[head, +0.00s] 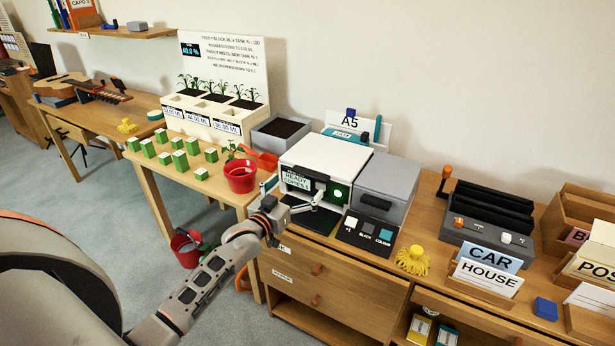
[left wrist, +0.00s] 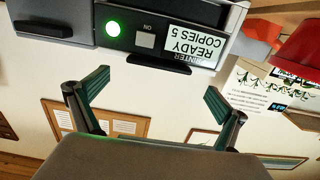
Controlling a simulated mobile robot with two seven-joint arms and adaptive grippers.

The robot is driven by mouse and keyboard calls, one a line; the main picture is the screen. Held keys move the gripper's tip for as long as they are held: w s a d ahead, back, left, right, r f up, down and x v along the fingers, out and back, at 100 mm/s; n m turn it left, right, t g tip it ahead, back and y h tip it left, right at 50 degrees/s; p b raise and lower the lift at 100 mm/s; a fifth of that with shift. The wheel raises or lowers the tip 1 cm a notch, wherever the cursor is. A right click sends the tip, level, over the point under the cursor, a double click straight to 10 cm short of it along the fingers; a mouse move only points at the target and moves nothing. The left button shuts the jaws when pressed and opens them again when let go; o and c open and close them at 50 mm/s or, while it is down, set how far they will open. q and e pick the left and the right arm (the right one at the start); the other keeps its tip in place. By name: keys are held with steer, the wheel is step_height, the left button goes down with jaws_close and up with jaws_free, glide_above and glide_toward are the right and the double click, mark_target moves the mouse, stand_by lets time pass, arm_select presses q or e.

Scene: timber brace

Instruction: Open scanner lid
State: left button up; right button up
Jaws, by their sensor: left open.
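The scanner is a white box machine (head: 330,163) on the wooden desk. Its white lid (head: 322,157) lies flat and looks shut. The front has a display (head: 299,180) reading READY and a lit green button (head: 338,194); both also show upside down in the left wrist view, as the display (left wrist: 193,46) and green button (left wrist: 114,29). My left gripper (head: 290,199) is open and empty in front of the scanner's front face. In the left wrist view, its two green-padded fingers (left wrist: 155,95) stand wide apart with nothing between them. My right gripper is not in view.
A grey unit (head: 383,185) adjoins the scanner's right. A dark button panel (head: 369,230) and yellow tassel-like object (head: 413,260) lie in front. A red pot (head: 240,176) stands left. Card holders (head: 487,273) crowd the right.

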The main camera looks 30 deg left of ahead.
mark_target(308, 175)
arm_select(q)
steer(key=w, duration=0.6)
steer(key=shift+w+b, duration=0.3)
steer(key=shift+b, duration=0.1)
